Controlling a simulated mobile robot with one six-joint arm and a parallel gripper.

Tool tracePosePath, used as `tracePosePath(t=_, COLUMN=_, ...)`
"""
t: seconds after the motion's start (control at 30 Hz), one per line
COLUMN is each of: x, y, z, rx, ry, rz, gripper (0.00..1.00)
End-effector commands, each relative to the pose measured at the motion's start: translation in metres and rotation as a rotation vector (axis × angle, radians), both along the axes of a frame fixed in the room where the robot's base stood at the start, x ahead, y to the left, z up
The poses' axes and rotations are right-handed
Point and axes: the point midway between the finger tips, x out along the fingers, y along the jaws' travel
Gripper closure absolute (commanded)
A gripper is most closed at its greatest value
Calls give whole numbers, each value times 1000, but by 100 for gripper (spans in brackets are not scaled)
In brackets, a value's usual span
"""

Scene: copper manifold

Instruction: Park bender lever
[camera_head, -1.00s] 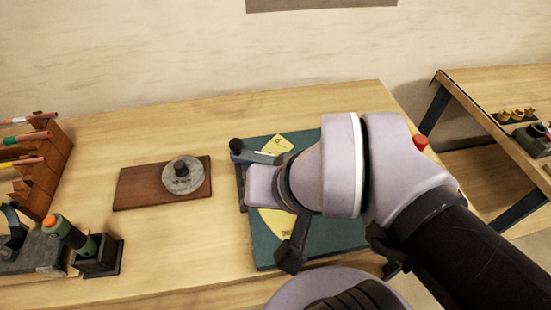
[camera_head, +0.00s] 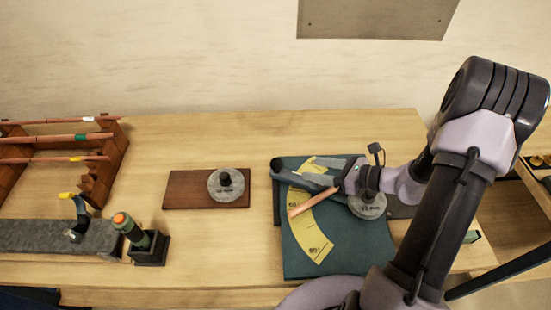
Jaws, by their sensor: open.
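The bender has a teal base plate (camera_head: 300,262) with a yellow angle scale (camera_head: 312,238) and a grey round disc (camera_head: 368,207). Its dark grey lever (camera_head: 300,180) has a black knob (camera_head: 277,163) at the plate's upper left corner. A copper tube (camera_head: 313,202) crosses the scale beside the disc. My gripper (camera_head: 325,172) is open and low over the plate, right of the knob, close to the lever. I cannot tell whether its fingers touch the lever. My wrist hides the plate's upper right part.
A brown board (camera_head: 182,190) with a grey weight-like disc (camera_head: 226,184) lies left of the bender. A green, orange-topped tool stands in a black holder (camera_head: 150,250). A wooden tube rack (camera_head: 112,155) is at far left. Bare tabletop (camera_head: 235,235) lies between.

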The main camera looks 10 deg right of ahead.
Motion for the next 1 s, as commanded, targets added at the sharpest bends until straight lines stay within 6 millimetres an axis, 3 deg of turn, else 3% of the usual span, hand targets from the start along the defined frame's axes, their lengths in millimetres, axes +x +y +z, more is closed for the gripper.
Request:
tracePosePath(t=0.3, x=53, y=61, z=-35, rx=-2, ry=1, rz=10, gripper=41)
tracePosePath(t=0.5, x=78, y=87, z=-49, rx=-3, ry=0, rz=8, gripper=41)
tracePosePath(t=0.93, x=89, y=98, z=-54, rx=-3, ry=0, rz=5, gripper=41)
tracePosePath(t=1.0, x=89, y=98, z=-54, rx=-3, ry=0, rz=6, gripper=53)
